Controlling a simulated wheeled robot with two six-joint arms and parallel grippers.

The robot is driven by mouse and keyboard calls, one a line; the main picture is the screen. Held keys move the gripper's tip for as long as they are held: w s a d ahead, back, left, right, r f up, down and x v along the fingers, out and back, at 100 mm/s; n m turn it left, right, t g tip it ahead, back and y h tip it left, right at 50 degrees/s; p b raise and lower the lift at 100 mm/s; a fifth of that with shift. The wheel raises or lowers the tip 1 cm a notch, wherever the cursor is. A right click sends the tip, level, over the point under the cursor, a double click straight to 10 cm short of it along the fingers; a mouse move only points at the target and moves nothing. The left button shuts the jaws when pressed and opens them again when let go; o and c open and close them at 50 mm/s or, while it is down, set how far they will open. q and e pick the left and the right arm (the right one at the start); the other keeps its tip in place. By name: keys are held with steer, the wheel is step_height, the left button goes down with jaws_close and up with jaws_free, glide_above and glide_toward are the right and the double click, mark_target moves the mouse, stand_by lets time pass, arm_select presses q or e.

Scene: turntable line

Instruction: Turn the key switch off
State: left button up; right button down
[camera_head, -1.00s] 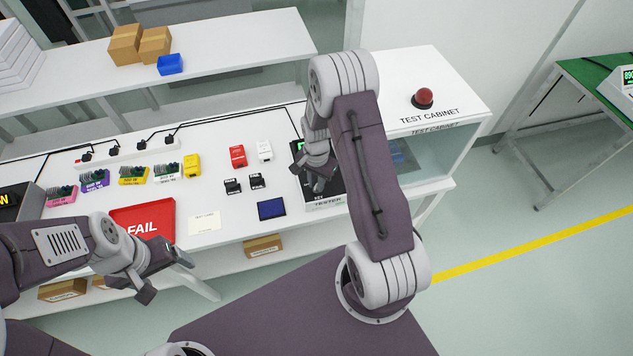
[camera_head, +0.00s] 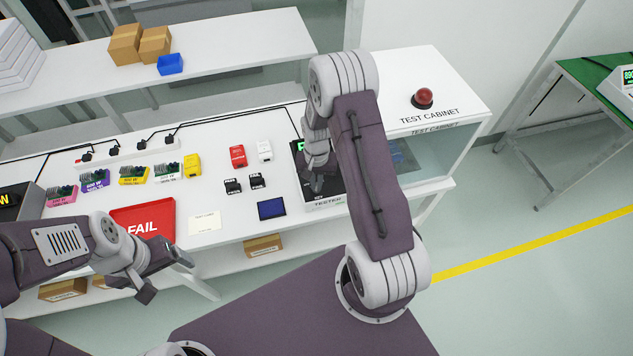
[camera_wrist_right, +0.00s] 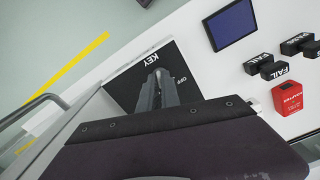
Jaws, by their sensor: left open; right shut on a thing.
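The black tester (camera_head: 324,203) stands on the white bench, mostly hidden behind my right arm in the head view. In the right wrist view the tester's black panel (camera_wrist_right: 128,92) shows the words KEY and OFF. In the head view this right gripper (camera_head: 318,186) shows over the tester. My left gripper (camera_head: 168,272) is open and empty in front of the bench, near the red FAIL tray (camera_head: 133,216).
Left of the tester are a blue-screened pad (camera_head: 271,208), small black stamps (camera_head: 257,181), a red box (camera_head: 238,155) and a white box (camera_head: 264,151). The test cabinet (camera_head: 455,85) with a red dome stands to the right. Several circuit boards sit at the back left.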

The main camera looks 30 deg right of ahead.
steer(key=n, duration=1.2)
steer(key=shift+w+n, duration=0.1)
steer(key=shift+n, duration=0.2)
stand_by(0.4)
steer(key=c, duration=1.6)
jaws_free()
steer(key=shift+o, duration=0.2)
step_height(320, 180, up, 9)
steer(key=shift+r+b, duration=0.1)
steer(key=shift+b, duration=0.3)
